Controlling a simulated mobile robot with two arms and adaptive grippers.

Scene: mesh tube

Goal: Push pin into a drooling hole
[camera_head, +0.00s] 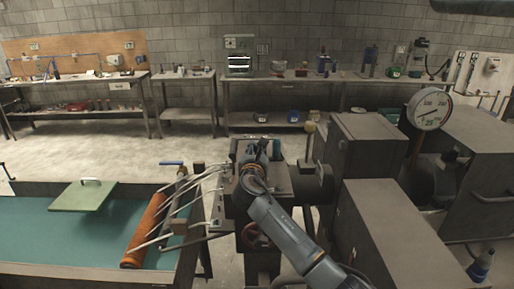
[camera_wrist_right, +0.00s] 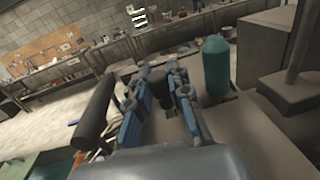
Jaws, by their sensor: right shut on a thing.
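My right gripper (camera_head: 258,152) is over the dark machine (camera_head: 295,180) in the middle of the head view. In the right wrist view its two blue fingers (camera_wrist_right: 158,92) are shut on a dark, rounded thing, probably the pin (camera_wrist_right: 157,86). The fingers hide much of it, and I cannot tell its full shape. I cannot make out the hole or whether the pin touches it. My left gripper is not in view.
A teal bottle-shaped object (camera_wrist_right: 215,66) stands close right of the fingers. A dark cylinder (camera_wrist_right: 95,106) is at their left. A vat of teal liquid (camera_head: 60,225) with an orange roller (camera_head: 147,228) is at left. Grey cabinets and a gauge (camera_head: 429,108) are at right.

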